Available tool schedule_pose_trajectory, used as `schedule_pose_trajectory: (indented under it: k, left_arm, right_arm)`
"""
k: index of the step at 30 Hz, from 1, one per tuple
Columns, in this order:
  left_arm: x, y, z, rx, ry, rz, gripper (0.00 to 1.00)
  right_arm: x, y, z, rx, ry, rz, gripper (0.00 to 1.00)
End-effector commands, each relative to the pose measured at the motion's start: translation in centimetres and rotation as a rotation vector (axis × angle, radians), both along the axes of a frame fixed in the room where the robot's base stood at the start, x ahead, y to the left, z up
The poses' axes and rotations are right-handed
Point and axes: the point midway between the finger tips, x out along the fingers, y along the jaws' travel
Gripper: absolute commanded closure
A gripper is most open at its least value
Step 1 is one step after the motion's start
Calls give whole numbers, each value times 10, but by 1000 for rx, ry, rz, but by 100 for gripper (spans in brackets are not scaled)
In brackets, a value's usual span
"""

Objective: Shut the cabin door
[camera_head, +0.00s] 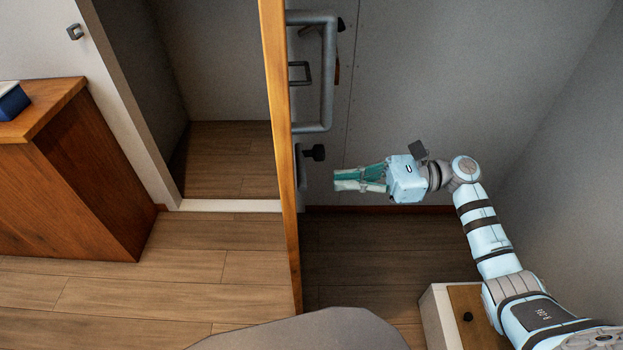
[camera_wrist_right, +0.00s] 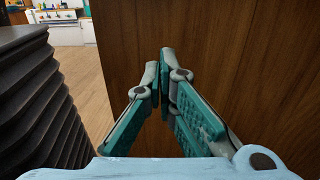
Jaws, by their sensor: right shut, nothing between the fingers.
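The cabin door (camera_head: 281,130) stands open and shows nearly edge-on in the head view as a tall orange-brown wooden strip. A grey bar handle (camera_head: 328,75) and a dark knob (camera_head: 314,152) stick out from its right side. My right gripper (camera_head: 338,180) is right of the door, just below the knob, with its fingers pointing left at the door. It is shut and empty, with a small gap to the door in this view. In the right wrist view the shut fingertips (camera_wrist_right: 166,62) face a brown wooden surface (camera_wrist_right: 225,50); contact is unclear. My left gripper is out of view.
The doorway, with a white sill (camera_head: 230,205), opens left of the door. A wooden cabinet (camera_head: 75,175) stands at the left with a dark blue box (camera_head: 12,102) on it. Plank floor (camera_head: 150,295) is clear in front. A low drawer unit (camera_head: 436,315) is under my right arm.

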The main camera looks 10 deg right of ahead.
Motion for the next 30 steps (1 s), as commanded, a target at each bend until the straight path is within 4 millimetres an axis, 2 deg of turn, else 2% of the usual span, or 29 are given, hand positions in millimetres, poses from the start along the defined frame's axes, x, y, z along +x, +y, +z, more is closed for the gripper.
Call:
schedule_pose_trajectory:
  k: [3,6,10,30]
  left_arm:
    - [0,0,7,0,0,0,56]
    - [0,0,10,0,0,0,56]
    - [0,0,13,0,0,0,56]
    - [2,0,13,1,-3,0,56]
  right_arm:
    - [4,26,2,5,0,1,100]
    - [7,43,2,4,1,0,100]
    - [9,59,1,4,3,0,100]
    - [16,74,0,4,2,-43,100]
